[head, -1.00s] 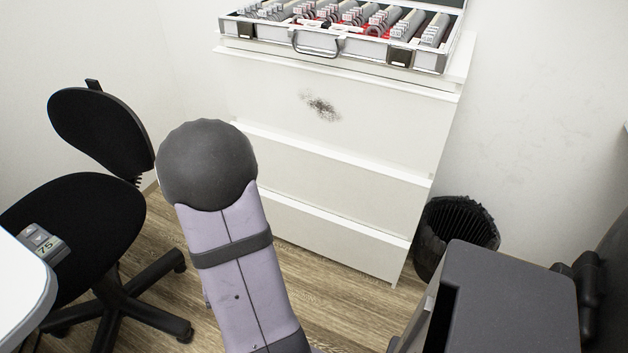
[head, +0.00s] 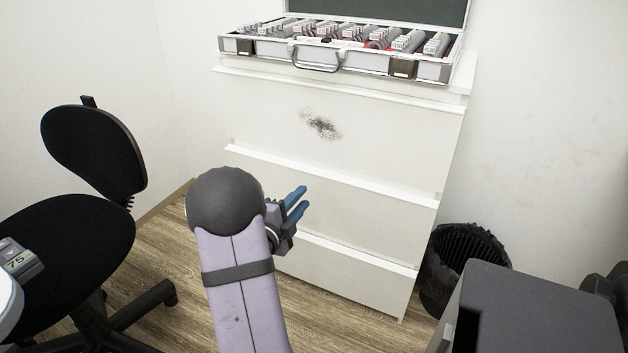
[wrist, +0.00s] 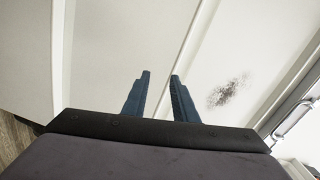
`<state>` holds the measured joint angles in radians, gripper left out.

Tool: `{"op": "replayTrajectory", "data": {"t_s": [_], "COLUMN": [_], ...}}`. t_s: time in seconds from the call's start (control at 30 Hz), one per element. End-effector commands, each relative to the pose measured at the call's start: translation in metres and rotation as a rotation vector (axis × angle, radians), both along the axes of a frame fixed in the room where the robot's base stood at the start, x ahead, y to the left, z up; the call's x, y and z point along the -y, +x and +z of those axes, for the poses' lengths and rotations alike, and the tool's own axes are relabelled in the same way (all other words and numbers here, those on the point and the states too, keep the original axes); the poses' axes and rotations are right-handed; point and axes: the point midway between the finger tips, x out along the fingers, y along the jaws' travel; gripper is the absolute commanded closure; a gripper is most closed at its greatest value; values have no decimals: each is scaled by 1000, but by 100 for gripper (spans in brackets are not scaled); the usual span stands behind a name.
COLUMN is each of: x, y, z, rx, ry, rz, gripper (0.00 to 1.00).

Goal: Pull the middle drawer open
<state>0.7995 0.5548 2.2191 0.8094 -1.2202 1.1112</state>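The white chest has three drawers. The middle drawer (head: 350,212) is under the drawer with a dark smudge and looks closed; it also shows in the wrist view (wrist: 115,45). My gripper (head: 301,199) is in front of the middle drawer's left half, below that lip. In the wrist view its two blue fingers (wrist: 159,75) are apart with nothing between them. I cannot tell whether the tips touch the drawer front. My arm hides the chest's lower left part.
An open case (head: 345,62) of lenses stands on the chest. The smudged top drawer (head: 390,130) is closed, as is the bottom drawer (head: 350,285). A black chair (head: 90,150) is at left, a black bin (head: 462,260) at right, and a dark box-like unit (head: 545,310) at front right.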

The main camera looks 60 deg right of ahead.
Motion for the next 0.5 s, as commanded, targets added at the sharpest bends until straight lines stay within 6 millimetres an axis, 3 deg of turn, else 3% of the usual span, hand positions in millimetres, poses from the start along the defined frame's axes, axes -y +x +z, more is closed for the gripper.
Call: {"op": "replayTrajectory", "data": {"t_s": [0.1, 0.5], "x": [1, 6], "y": [-6, -5], "z": [21, 22], "rx": [118, 200], "ry": [-84, -87], "rz": [-27, -31], "gripper": [74, 74]}}
